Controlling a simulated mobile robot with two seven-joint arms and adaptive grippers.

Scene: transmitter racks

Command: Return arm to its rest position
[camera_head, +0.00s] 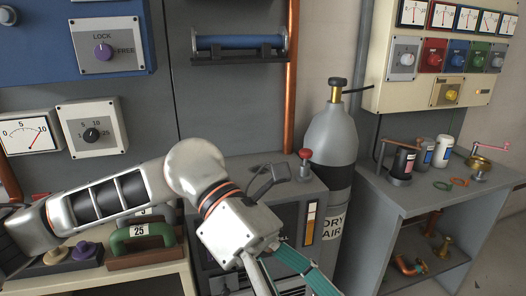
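My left arm comes in from the left and crosses the lower middle of the head view. My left gripper (283,275) points down and to the right, in front of a grey cabinet (318,190). Its fingers, one grey and one with teal parts, are spread apart, and their tips run near or past the bottom edge. I see nothing held between them. My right arm and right gripper are not in view.
A grey gas cylinder (332,135) marked DRY AIR stands right of my gripper. A red-knobbed lever (304,160) rises from the cabinet top. A green handle (140,234) sits below my forearm. A grey bench (425,195) with small items stands at right.

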